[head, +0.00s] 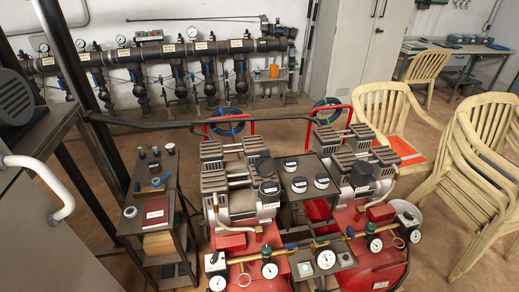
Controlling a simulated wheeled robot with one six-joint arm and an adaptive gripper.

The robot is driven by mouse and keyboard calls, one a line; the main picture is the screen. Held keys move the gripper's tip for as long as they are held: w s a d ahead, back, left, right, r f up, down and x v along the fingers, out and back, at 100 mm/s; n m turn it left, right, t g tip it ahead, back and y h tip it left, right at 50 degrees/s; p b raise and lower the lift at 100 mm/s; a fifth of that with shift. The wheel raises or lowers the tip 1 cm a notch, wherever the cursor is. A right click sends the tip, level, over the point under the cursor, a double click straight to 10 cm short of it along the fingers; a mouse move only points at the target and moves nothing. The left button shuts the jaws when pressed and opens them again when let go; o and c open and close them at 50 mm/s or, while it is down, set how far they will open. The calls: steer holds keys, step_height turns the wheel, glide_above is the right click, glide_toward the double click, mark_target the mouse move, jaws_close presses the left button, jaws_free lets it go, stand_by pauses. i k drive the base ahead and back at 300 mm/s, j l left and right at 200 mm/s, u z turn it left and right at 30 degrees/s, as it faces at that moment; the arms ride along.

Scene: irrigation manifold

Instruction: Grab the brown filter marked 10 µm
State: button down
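I cannot make out a brown filter marked 10 µm in the head view; no such marking is readable at this size. A small cart (178,212) at the left holds several small dark-and-light cylindrical parts (155,152), a blue-handled brass valve (155,186) and a white ring-shaped part (130,212). A tan block (158,243) sits on its lower level. A small orange object (274,71) stands by the right end of the black pipe manifold (175,52) at the back wall. My gripper is not in view.
Red-based compressors (243,190) with gauges fill the centre front. Stacked cream chairs (480,170) stand at the right. A grey cabinet (350,45) and a desk (455,48) are at the back. Some open floor (85,130) lies before the manifold.

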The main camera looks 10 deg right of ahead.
mark_target(268, 187)
steer(key=j+z, duration=0.5)
steer(key=z, duration=0.25)
steer(key=j+z, duration=0.1)
steer(key=j, duration=0.4)
steer(key=k+j+z, duration=0.1)
steer(key=j, duration=0.4)
steer(key=j+z, duration=0.15)
steer(key=j, duration=0.35)
steer(key=k+j+z, duration=0.1)
steer(key=j, duration=0.35)
steer(key=k+j, duration=0.15)
steer(key=j, duration=0.25)
steer(key=k+j, duration=0.1)
steer(key=j, duration=0.3)
